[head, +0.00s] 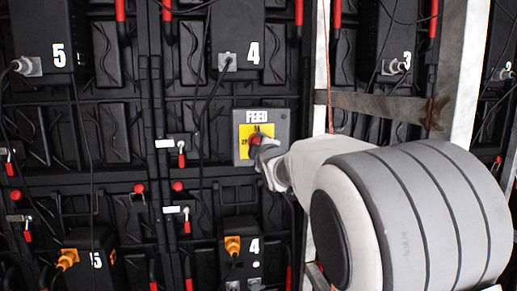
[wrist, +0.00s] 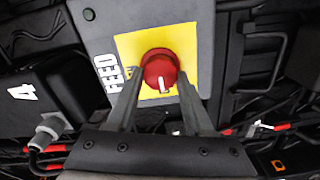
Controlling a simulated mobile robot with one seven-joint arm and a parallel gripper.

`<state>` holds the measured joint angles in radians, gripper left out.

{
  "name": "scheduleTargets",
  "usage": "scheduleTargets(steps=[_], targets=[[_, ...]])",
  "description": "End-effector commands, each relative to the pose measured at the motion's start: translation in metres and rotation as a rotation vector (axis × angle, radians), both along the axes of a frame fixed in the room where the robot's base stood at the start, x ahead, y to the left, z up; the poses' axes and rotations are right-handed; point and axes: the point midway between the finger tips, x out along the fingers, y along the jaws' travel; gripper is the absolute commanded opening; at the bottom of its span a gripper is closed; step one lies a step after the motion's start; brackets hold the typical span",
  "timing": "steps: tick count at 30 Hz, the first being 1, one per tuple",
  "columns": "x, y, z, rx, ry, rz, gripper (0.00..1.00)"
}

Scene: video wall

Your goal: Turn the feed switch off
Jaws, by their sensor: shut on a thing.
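The feed switch is a red round knob (wrist: 160,68) on a yellow plate (wrist: 190,40), set in a grey box (head: 243,152) marked FEED. In the head view the red knob (head: 255,139) is partly hidden by my gripper (head: 259,150). In the wrist view my gripper (wrist: 160,85) has one finger on each side of the knob and is shut on it. A white mark shows on the lower part of the knob's face in the wrist view. The words on the yellow plate are too small or too covered to read surely.
A black box numbered 4 (head: 238,45) with a grey plug and cable is above the feed box. Another box 4 (head: 240,258) with an orange plug is below. A light metal post (head: 321,80) stands right of the feed box. Red-handled latches (head: 182,158) are at the left.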

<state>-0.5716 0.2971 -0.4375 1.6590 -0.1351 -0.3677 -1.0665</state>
Motion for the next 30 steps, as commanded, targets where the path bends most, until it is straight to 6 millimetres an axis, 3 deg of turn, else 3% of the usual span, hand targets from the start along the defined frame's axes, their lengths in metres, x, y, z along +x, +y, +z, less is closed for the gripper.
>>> scheduleTargets(steps=[11, 12, 17, 30], targets=[[0.0002, -0.0003, -0.0001, -0.01, -0.002, 0.0, 0.0], [0.0002, -0.0003, -0.0001, -0.01, -0.002, 0.0, 0.54], [0.0002, -0.0003, -0.0001, -0.009, -0.002, 0.0, 0.82], [-0.0086, -0.0012, 0.0007, -0.007, -0.002, 0.001, 0.82]])
